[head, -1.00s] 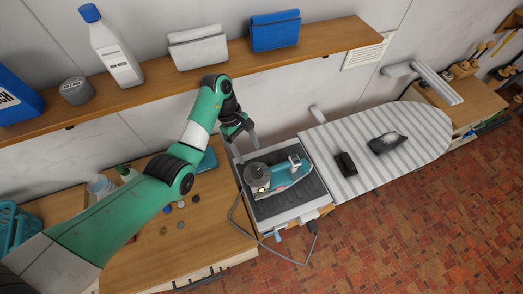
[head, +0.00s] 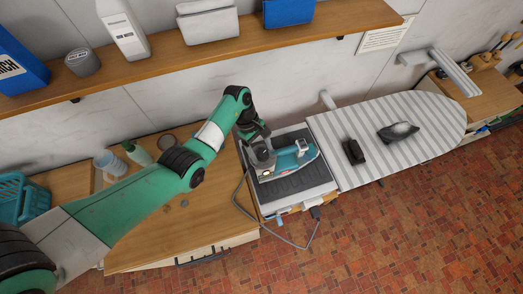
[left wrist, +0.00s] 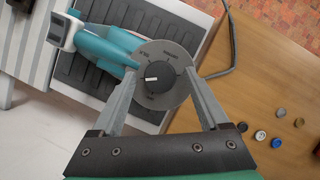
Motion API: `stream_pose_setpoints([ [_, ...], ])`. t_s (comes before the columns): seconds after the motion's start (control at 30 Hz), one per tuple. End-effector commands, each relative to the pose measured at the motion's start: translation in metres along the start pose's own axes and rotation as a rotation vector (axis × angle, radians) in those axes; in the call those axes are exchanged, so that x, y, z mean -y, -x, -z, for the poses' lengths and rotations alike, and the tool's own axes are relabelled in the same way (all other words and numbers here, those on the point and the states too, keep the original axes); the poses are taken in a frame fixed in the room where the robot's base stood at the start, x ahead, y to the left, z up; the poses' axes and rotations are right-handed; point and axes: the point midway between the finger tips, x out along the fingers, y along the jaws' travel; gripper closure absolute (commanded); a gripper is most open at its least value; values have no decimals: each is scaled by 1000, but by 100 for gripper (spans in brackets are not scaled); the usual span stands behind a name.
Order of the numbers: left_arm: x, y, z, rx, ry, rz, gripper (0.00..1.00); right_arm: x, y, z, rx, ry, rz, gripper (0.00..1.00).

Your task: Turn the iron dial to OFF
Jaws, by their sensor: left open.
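The teal and white iron (head: 296,160) lies on a dark ribbed rest pad in a light tray. Its round grey dial (left wrist: 178,88) has a dark centre knob (left wrist: 153,78) with a white pointer mark; the lettering on the ring is too small to read surely. In the left wrist view the iron body (left wrist: 105,45) is at upper left. My left gripper (left wrist: 161,72) is open, with one finger on each side of the knob, over the dial face; I cannot tell if they touch it. In the head view my left gripper (head: 257,150) partly hides the dial. My right gripper is not in view.
The striped ironing board (head: 380,145) beside the tray holds a black block (head: 353,151) and a dark iron-shaped object (head: 398,132). A grey cord (head: 268,232) loops in front of the tray. A shelf (head: 200,57) with bottles and boxes runs along the wall above.

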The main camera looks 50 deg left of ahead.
Motion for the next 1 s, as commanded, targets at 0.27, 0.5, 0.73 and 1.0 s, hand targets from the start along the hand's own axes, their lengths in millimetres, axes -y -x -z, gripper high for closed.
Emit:
stream_pose_setpoints([
  [0.27, 0, -1, 0, 0, 0, 0, 29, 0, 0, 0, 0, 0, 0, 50],
  [0.5, 0, -1, 0, 0, 0, 0, 72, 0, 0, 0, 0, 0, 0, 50],
  [0.73, 0, 0, 0, 0, 0, 0, 100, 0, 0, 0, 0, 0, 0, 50],
  [1.0, 0, 1, -1, 1, 30, -12, 100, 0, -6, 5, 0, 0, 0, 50],
])
